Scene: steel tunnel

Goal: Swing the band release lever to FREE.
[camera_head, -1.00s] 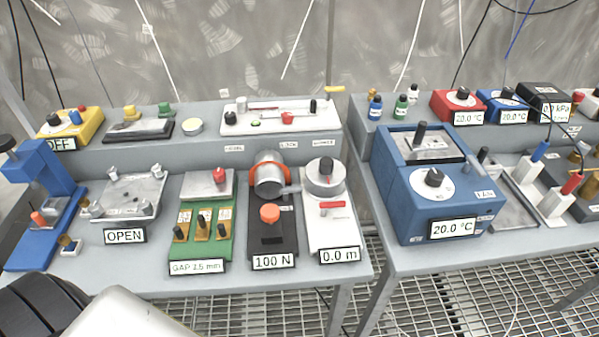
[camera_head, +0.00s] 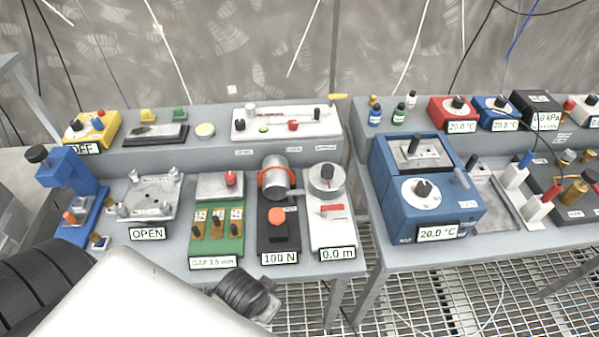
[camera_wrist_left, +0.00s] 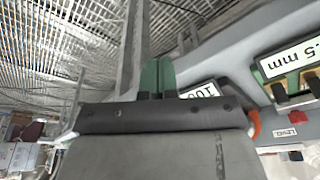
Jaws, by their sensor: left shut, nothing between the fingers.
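The orange band (camera_head: 262,180) wraps a grey metal drum (camera_head: 275,174) on a black base (camera_head: 265,237) labelled 100 N, with an orange knob (camera_head: 278,217) in front. A small grey arm sticks out right of the drum; I cannot tell whether it is the release lever, and no FREE mark is readable. My left gripper's dark wrist part (camera_head: 247,293) is in front of the bench, below the 100 N label. In the left wrist view, its green fingertips (camera_wrist_left: 157,75) are together and empty, beside the 100 N label (camera_wrist_left: 200,91). My right gripper is out of view.
Right of the drum stands a white unit (camera_head: 330,238) labelled 0.0 m, with a red bar. Left is a green gauge block (camera_head: 217,246). A blue heater box (camera_head: 428,204) sits on the right bench, past a gap. A raised shelf runs behind.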

